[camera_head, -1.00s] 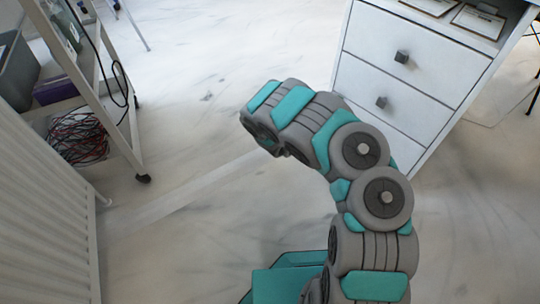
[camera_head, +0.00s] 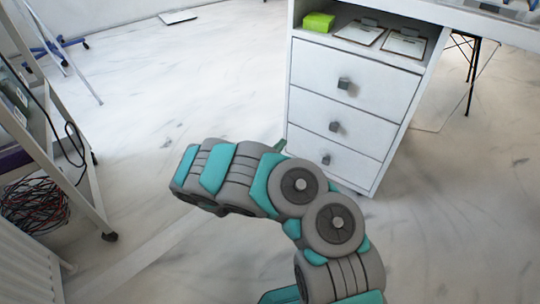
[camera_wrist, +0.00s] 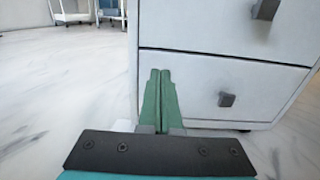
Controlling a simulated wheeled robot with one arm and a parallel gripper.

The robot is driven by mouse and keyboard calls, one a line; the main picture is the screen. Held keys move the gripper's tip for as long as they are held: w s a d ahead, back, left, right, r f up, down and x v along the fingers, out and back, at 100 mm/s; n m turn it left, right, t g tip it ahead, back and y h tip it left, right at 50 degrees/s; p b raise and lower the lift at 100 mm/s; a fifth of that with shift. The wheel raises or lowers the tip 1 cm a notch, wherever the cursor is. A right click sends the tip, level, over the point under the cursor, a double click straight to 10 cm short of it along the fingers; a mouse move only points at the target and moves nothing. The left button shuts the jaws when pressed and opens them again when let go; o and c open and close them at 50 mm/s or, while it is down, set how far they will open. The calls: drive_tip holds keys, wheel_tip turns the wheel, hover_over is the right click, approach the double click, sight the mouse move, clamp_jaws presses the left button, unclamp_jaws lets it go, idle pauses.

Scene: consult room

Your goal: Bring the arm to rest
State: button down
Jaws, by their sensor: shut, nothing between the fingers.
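My gripper (camera_wrist: 160,74) shows in the wrist view as two green fingers lying side by side, shut and empty. Beyond the fingertips is the front of a white drawer cabinet (camera_wrist: 200,85); I cannot tell whether they touch it. In the head view my grey and teal arm (camera_head: 240,175) is bent, reaching up and then left over the floor. A small green tip (camera_head: 280,146) shows behind the arm, in front of the cabinet (camera_head: 340,110). The rest of the gripper is hidden there by the arm.
Clipboards (camera_head: 405,42) and a green box (camera_head: 319,22) lie in the cabinet's open top shelf. A metal rack (camera_head: 60,165) with a bundle of cables (camera_head: 35,205) stands at the left. A white radiator-like panel (camera_head: 25,270) is at lower left. The floor between is clear.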

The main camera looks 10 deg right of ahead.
drive_tip(key=v, duration=0.5)
drive_tip(key=shift+s+a, duration=0.25)
drive_tip(key=s+d+r+m+g+h+p, duration=0.1)
drive_tip(key=s+d+r+m+g+h, duration=0.2)
drive_tip(key=d+r, duration=0.4)
drive_tip(key=s+d+r+m+g+h+p, duration=0.2)
drive_tip(key=d+r+m+g, duration=0.25)
drive_tip(key=r, duration=0.45)
drive_tip(key=s+d+r+m+g+y+p, duration=0.1)
drive_tip(key=s+d+r+m+g+y, duration=0.2)
drive_tip(key=s+r+m, duration=0.4)
drive_tip(key=s+d+r+m+g+p, duration=0.1)
drive_tip(key=s+d+r+m+g, duration=0.35)
drive_tip(key=s, duration=0.45)
drive_tip(key=s+a+r+m+g+y+p, duration=0.2)
drive_tip(key=s+m+y, duration=0.15)
drive_tip(key=s, duration=0.45)
drive_tip(key=s+a+r+m+t+y+p, duration=0.1)
drive_tip(key=s+a+r+m+y+p, duration=0.1)
drive_tip(key=s+a+y, duration=0.4)
drive_tip(key=s+a+r+m+t+y+p, duration=0.1)
drive_tip(key=s+a+y, duration=0.5)
drive_tip(key=a, duration=0.7)
drive_tip(key=shift+s+a+r+m+t+p, duration=0.25)
drive_tip(key=shift+s+r+m+t+p, duration=0.3)
drive_tip(key=shift+s, duration=0.5)
